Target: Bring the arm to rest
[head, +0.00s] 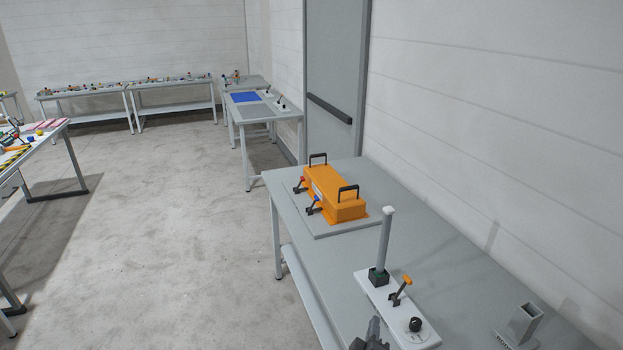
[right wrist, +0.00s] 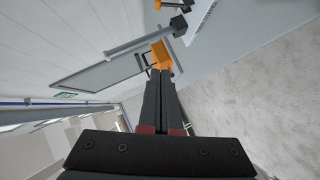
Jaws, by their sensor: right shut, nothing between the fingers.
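My right gripper (head: 370,338) shows at the bottom edge of the head view, dark grey, beside the front end of a white control plate on the near table. In the right wrist view its two dark fingers (right wrist: 162,75) lie together, shut and empty. Most of my right arm is outside the head view. My left gripper is not in view.
The grey table (head: 460,240) bears an orange box (head: 335,193) with black handles and levers. A grey holder (head: 521,325) stands right. Open floor (head: 170,230) lies left.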

